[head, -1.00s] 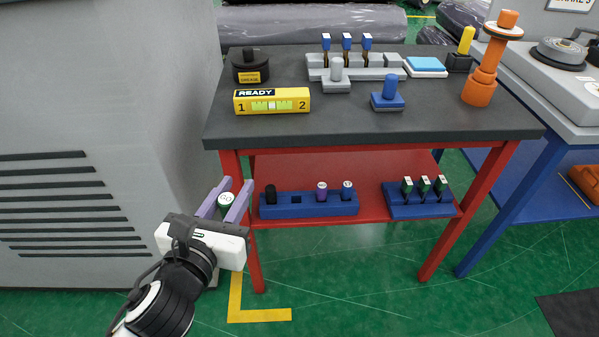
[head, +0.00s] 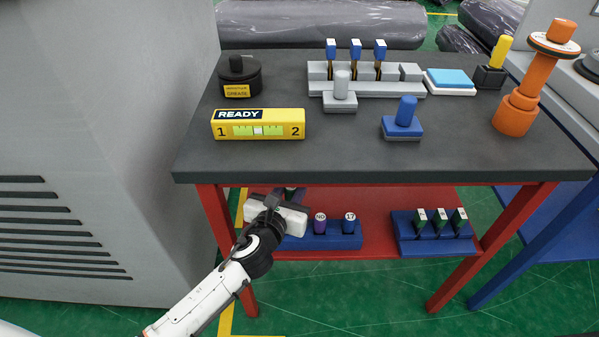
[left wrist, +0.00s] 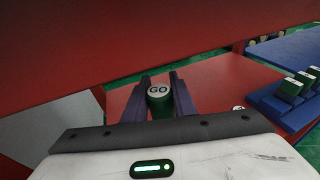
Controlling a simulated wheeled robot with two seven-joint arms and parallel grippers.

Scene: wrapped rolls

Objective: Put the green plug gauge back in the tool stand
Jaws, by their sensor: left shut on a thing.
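The green plug gauge (left wrist: 159,91) is upright between the purple fingers of my left gripper (left wrist: 158,86) in the left wrist view, its round top marked GO. In the head view this gripper (head: 290,193) is under the table's front edge, over the left part of the blue tool stand (head: 335,242). My wrist hides that part of the stand and most of the gauge. A purple gauge marked NO (head: 320,222) and one marked 17 (head: 349,222) stand in the stand's right part. I cannot tell whether the held gauge touches the stand. My right gripper is not in view.
The stand is on the red lower shelf (head: 375,205), below the dark table top (head: 340,160). A second blue stand (head: 437,246) with several green-handled tools is to its right. A red table leg (head: 217,215) is close to my left arm. A grey cabinet (head: 100,120) is at left.

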